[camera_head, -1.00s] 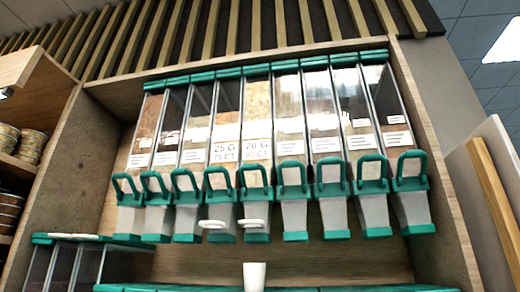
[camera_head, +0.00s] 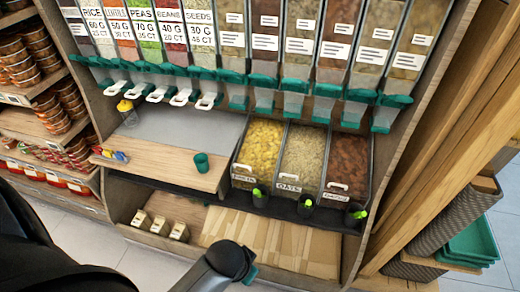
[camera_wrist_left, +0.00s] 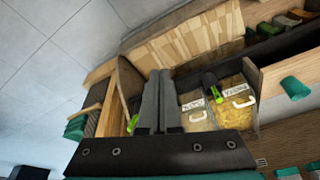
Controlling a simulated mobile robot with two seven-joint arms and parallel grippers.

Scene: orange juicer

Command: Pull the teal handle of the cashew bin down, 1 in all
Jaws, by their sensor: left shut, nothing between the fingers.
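A row of clear dispenser bins runs along the top right in the head view. Teal handles (camera_head: 328,89) hang at their fronts. Their small labels are too blurred to read, so I cannot tell which bin is the cashew bin. My left gripper shows in the left wrist view (camera_wrist_left: 158,76); its two grey fingers are together, with nothing between them. It points toward the lower bins and shelf, and no teal handle is at the fingertips. My right gripper is in neither view.
Labelled bins with white handles (camera_head: 183,97) hang at the upper left. Below stand open lower bins, including an oats bin (camera_head: 287,188), with dark scoop holders. A teal cup (camera_head: 201,163) stands on the wooden counter (camera_head: 160,166). Wooden shelving borders the right.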

